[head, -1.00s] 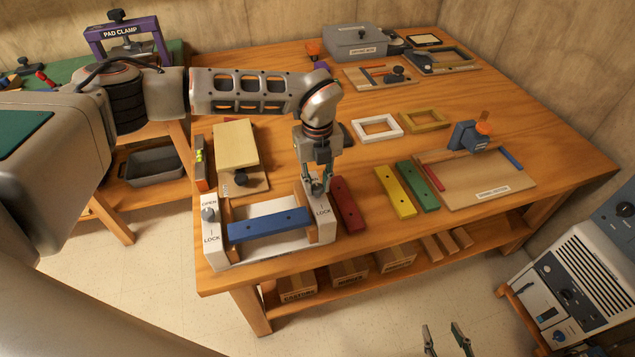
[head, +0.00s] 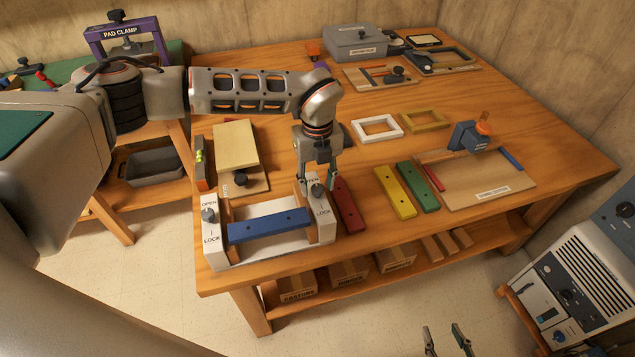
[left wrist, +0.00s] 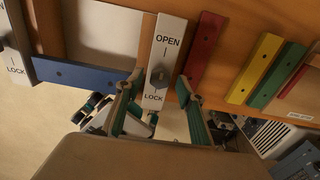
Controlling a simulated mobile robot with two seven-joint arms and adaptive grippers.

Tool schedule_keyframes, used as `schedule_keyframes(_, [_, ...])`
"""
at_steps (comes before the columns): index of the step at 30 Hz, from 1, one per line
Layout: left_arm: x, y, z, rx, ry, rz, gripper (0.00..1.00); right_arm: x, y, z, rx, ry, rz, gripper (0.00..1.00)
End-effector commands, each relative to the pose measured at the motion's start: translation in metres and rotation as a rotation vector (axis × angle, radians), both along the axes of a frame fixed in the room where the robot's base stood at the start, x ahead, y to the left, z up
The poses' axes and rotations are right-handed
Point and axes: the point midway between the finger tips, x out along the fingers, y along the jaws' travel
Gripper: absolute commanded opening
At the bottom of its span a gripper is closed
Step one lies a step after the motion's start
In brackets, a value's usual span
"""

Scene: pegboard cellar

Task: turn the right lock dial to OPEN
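The right lock dial (head: 317,191) is a dark grey knob on the white right-hand plate marked OPEN and LOCK. In the left wrist view the dial (left wrist: 158,77) sits nearer the LOCK word; its exact turn is hard to tell. My left gripper (head: 318,184) is over that plate, fingers apart. In the left wrist view the left gripper (left wrist: 160,87) has a green-padded fingertip on either side of the dial, with gaps showing. The left dial (head: 209,215) is on the matching left plate. My right gripper (head: 446,338) is open and empty, low in front of the table.
A blue bar (head: 268,225) spans between the two plates. A red bar (head: 347,205) lies close right of the right plate, with yellow (head: 395,192) and green (head: 418,187) bars beyond. A board with a cream block (head: 236,145) is behind. The middle tabletop is mostly clear.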

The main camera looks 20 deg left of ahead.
Motion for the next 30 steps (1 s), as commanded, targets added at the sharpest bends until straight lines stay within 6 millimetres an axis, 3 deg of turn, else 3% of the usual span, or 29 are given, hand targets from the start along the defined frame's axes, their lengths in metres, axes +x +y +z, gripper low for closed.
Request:
schedule_keyframes(18, [0.001,0.0,0.105,0.0,-0.004,0.001,0.38,0.001,0.002,0.001,0.005,-0.003,-0.001,0.4])
schedule_keyframes(24, [0.001,0.0,0.117,0.0,-0.001,0.001,0.38,0.001,0.002,0.001,0.005,-0.003,-0.001,0.4])
schedule_keyframes(30, [0.0,0.0,0.118,0.0,-0.001,0.001,0.38,0.001,0.002,0.001,0.005,-0.003,-0.001,0.4])
